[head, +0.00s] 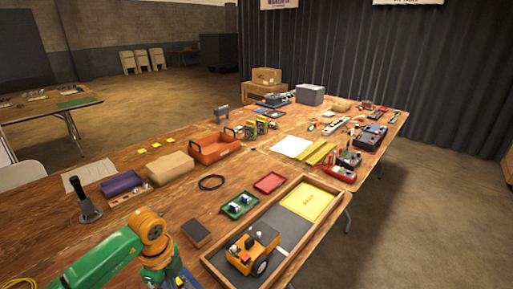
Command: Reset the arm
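A green arm link (100,258) with an orange and green joint (150,227) comes in from the bottom left, over the near end of the wooden table. I cannot tell for sure whether it is my own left arm. Below the joint, orange and green parts bend down beside a blue piece (187,282), and the bottom edge of the picture cuts them off. No gripper fingers show. My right arm is out of view.
The long wooden table (190,140) is crowded. A wooden tray (213,270) holds an orange wheeled cart (252,249) and a yellow panel (308,200). Nearby are a dark block (196,233), a green tray (240,205) and a black joystick-like stand (88,207). Floor is clear at right.

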